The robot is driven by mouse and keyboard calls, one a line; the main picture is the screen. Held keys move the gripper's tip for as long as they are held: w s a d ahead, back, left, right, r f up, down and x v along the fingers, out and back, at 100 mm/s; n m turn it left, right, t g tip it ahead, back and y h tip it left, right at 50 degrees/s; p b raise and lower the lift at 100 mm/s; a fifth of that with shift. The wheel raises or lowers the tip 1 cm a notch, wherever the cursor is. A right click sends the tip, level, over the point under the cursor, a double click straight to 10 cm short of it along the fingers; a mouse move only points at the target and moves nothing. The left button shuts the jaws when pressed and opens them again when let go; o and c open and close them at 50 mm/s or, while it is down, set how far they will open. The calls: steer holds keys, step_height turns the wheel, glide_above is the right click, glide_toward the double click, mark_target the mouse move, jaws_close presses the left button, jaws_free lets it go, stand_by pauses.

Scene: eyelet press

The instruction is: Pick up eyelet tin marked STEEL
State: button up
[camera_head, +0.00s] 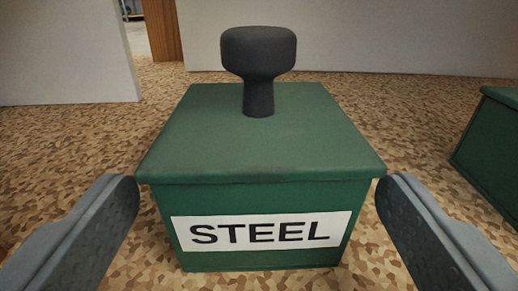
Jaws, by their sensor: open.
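The eyelet tin marked STEEL (260,150) is a green box with a dark knob (258,60) standing up from its lid. A white label with black letters is on its front face. The tin stands upright in the middle of the head camera view. My gripper (258,208) is open, with one grey finger at the left and one at the right of the tin's lower front. The fingertips appear close to the tin's front corners, and I cannot tell whether they touch it. Nothing is held.
Another green box (492,150) is at the right edge, partly cut off, with a gap of brown speckled surface (410,130) before it. Pale walls (400,40) stand behind, with an opening and a brown wooden panel (162,30) at the upper left.

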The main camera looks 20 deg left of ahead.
steer(key=shift+x, duration=2.3)
steer(key=shift+r, duration=0.15)
jaws_close()
steer(key=shift+s+r, duration=0.1)
